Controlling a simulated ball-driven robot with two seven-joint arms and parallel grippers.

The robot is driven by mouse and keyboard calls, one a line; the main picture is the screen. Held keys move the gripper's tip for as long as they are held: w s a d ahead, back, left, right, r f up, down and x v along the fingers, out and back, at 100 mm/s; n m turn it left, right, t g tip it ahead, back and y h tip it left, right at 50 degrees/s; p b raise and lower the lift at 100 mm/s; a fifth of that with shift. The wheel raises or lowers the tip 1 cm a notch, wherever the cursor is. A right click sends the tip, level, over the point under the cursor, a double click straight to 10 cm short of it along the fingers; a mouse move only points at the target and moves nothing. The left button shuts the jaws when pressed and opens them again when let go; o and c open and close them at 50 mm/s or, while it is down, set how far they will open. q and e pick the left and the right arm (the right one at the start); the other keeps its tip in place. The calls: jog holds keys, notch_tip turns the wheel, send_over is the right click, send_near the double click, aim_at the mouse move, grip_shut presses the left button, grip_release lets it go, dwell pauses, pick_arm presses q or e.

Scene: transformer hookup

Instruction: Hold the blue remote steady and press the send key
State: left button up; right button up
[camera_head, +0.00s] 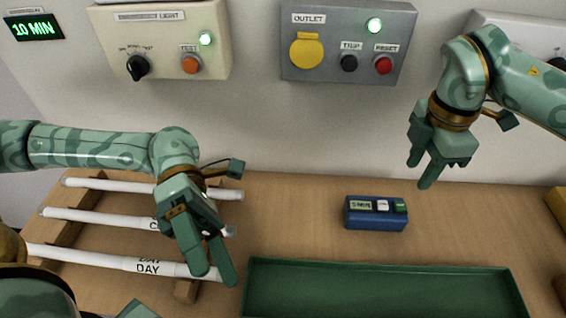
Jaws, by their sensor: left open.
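The blue remote (375,221) lies on the wooden table behind the green tray. Its top carries a small lettered display, a white key and a green key (399,205); which one is the send key I cannot read. My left gripper (215,273) is open and empty, pointing down near the tray's left end, well left of the remote. It hides the right ends of some white tubes. My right gripper (421,173) hangs above and to the right of the remote, apart from it. It looks empty, but its finger gap is unclear.
A green tray (380,268) lies in front of the remote. White labelled tubes (90,257) rest on a wooden rack at left. The wall carries a light panel (160,62), an outlet box (345,88) and a "10 MIN" display (33,27). The table around the remote is clear.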

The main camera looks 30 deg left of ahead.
aim_at(346, 209)
pick_arm(q)
jog(key=w+f+t, duration=0.2)
jog(key=w, duration=0.1)
jog(key=w+d+f+m+t, duration=0.1)
jog(key=w+f+t, duration=0.1)
jog(key=w, duration=0.1)
jog(key=w+d+f+m+t, duration=0.1)
jog(key=w+f+t, duration=0.1)
jog(key=w+f, duration=0.1)
jog(key=shift+t, duration=0.4)
jog(key=w+f+t, duration=0.1)
jog(key=w+t, duration=0.1)
jog(key=w, duration=0.2)
jog(key=w+a+f+m+t+y, duration=0.1)
jog(key=w+t, duration=0.2)
jog(key=w+a+f+m+t, duration=0.1)
jog(key=w+t, duration=0.2)
jog(key=w, duration=0.1)
jog(key=shift+w, duration=0.35)
jog(key=shift+y, duration=0.3)
jog(key=x, duration=1.6)
jog(key=shift+s+f, duration=0.1)
jog(key=c, duration=1.2)
jog(key=shift+o, duration=0.2)
pick_arm(e)
grip_shut()
